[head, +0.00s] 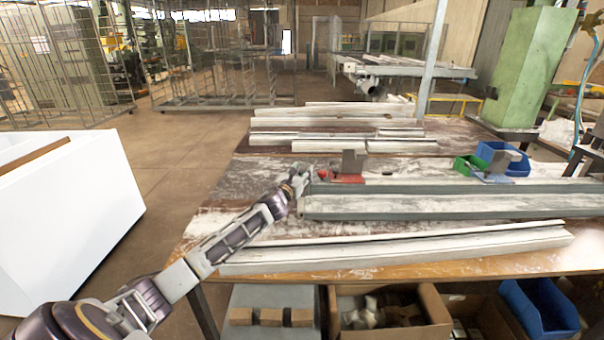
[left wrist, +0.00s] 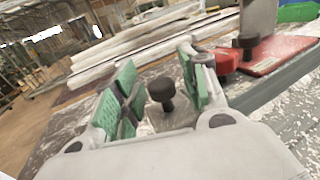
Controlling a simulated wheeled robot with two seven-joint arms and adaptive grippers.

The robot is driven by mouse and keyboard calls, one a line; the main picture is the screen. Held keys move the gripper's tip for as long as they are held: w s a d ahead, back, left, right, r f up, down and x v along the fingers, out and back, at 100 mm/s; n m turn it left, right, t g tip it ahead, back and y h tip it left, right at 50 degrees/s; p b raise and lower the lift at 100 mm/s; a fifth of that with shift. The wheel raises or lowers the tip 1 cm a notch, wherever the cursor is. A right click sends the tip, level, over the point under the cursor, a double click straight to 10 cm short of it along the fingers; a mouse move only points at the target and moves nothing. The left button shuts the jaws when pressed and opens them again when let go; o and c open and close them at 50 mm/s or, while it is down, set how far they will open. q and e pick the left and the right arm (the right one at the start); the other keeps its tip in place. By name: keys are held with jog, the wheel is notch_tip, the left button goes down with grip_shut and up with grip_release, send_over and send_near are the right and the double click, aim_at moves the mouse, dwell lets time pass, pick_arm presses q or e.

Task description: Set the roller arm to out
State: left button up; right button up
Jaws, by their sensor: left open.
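My left gripper (head: 302,176) is over the bench at the near end of the long profiles, next to a red clamp base (head: 347,178) with a grey upright block (head: 353,161). In the left wrist view my left gripper (left wrist: 158,72) is open, its green pads apart. A black knob (left wrist: 161,91) on a light plate shows between the pads, with visible gaps on both sides. The red base (left wrist: 275,52) and a grey post (left wrist: 258,18) stand just right of the right finger. I cannot tell which part is the roller arm, or its setting. My right gripper is not in view.
Long pale profiles (head: 440,207) lie across the bench, with more stacked behind. A green bin (head: 467,167) and a blue bin (head: 503,157) stand at the right, beside a grey-blue fixture (head: 492,178). Cardboard boxes (head: 432,308) are below the front edge.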

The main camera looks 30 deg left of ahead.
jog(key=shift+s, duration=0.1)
pick_arm(q)
grip_shut()
dwell(0.3)
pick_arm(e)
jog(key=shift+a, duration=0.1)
